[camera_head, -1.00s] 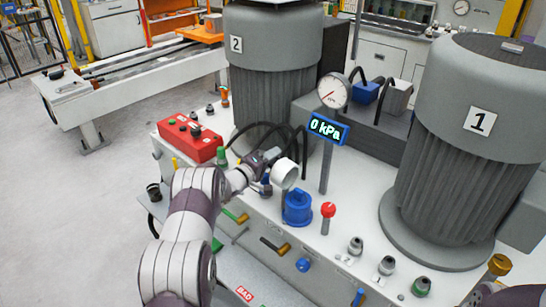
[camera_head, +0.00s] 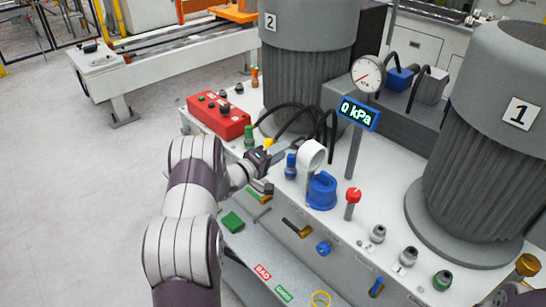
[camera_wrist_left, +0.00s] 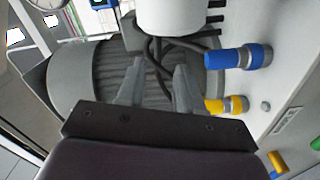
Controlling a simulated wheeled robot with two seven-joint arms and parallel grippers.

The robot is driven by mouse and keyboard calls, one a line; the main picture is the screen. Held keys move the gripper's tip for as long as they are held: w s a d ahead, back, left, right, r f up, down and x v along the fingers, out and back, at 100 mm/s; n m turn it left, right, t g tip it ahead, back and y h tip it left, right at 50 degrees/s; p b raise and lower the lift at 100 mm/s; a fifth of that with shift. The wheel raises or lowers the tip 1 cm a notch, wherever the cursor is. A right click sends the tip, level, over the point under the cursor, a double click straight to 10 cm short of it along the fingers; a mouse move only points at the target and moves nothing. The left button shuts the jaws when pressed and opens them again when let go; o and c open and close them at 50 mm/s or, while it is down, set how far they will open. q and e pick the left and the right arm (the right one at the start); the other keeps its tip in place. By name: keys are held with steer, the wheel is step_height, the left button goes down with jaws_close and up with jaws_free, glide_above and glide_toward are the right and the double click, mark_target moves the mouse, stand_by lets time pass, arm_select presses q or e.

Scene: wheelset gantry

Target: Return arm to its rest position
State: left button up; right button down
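My left gripper (camera_head: 274,153) is above the left front of the white machine top, left of a white cylinder (camera_head: 311,154). In the left wrist view its two grey fingers (camera_wrist_left: 157,88) are apart with nothing held between them. The white cylinder also shows in that view (camera_wrist_left: 180,14), beyond the fingertips and apart from them. My left arm reaches in from the bottom of the head view, bent at the elbow. My right gripper is not in view.
A red control box (camera_head: 219,116), a blue fitting (camera_head: 291,165), a blue cap (camera_head: 322,191) and a red knob (camera_head: 353,196) stand near the arm. Black hoses curve behind the gripper. The gauge display (camera_head: 358,114) reads 0 kPa. Floor at left is clear.

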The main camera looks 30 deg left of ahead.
arm_select(q)
steer(key=v, duration=0.3)
steer(key=shift+s, duration=0.25)
steer(key=shift+a, duration=0.1)
steer(key=s+a+f+m+g+y, duration=0.1)
steer(key=s+a+f+g+y, duration=0.15)
steer(key=f, duration=0.25)
steer(key=s+a+f+m+g+y, duration=0.2)
steer(key=s+f+g+y, duration=0.1)
steer(key=f+g+y, duration=0.15)
steer(key=s+d+m+g+p, duration=0.1)
steer(key=s+d+m+g, duration=0.15)
steer(key=s, duration=0.35)
steer(key=s+d+r+m+g+p, duration=0.1)
steer(key=s+d+r+m+g, duration=0.1)
steer(key=s+d+r, duration=0.4)
steer(key=s+d+r+m+g+h+p, duration=0.1)
steer(key=s+d+r+m+g, duration=0.2)
steer(key=s+d, duration=0.8)
step_height(320, 180, up, 3)
steer(key=shift+s+d+f+g, duration=0.1)
steer(key=shift+s+d+g, duration=0.3)
steer(key=shift+d, duration=0.55)
